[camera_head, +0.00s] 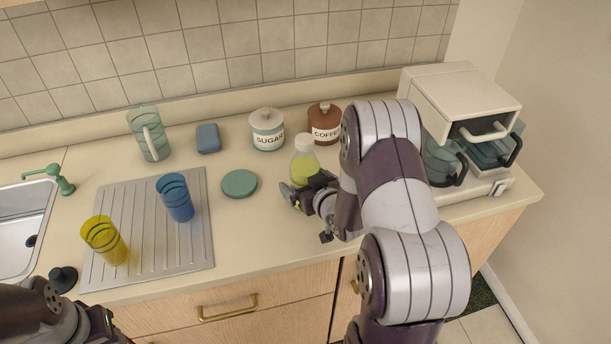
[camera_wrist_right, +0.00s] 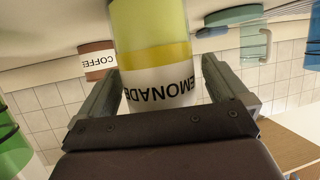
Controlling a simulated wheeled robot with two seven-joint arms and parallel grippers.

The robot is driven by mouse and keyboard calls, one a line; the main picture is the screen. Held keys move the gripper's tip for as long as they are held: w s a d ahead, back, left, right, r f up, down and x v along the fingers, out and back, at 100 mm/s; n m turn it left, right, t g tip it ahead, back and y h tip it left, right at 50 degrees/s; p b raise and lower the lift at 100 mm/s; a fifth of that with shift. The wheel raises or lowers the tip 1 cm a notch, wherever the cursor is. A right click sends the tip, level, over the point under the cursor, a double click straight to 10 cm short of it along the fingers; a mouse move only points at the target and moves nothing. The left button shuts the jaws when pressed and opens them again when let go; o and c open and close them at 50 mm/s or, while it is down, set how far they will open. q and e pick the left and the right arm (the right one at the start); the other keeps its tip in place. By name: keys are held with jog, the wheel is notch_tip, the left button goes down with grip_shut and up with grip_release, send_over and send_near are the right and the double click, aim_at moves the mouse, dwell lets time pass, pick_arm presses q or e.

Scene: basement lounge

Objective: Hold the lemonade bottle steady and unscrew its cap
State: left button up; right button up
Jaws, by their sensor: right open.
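The lemonade bottle (camera_head: 304,168), with yellow-green liquid and a pale top, stands upright on the counter. My right gripper (camera_head: 303,191) is at its near side, low down, and hides its lower part. In the right wrist view the bottle (camera_wrist_right: 152,60), with its upside-down "LEMONADE" label, lies between the two open fingers of the right gripper (camera_wrist_right: 165,88). The cap is out of that view. My left arm shows at the bottom left of the head view, with what looks like part of the left gripper (camera_head: 103,325); its fingers are not clear.
A brown coffee jar (camera_head: 325,124) and a sugar jar (camera_head: 267,130) stand behind the bottle. A green disc (camera_head: 239,184) lies to its left. A blue cup (camera_head: 175,198) and a yellow cup (camera_head: 105,241) stand on the drainboard (camera_head: 150,261). A coffee machine (camera_head: 455,100) is at right.

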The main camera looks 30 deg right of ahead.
aim_at(309, 154)
jog(key=shift+w+d+f, duration=0.15)
jog(key=shift+w+f, duration=0.15)
jog(key=shift+w, duration=0.2)
jog(key=shift+s+r, duration=0.1)
jog(key=c, duration=1.4)
notch_tip(309, 154, up, 10)
jog(key=shift+r, duration=0.1)
jog(key=o, duration=0.6)
jog(key=c, duration=0.8)
jog(key=shift+o, duration=0.2)
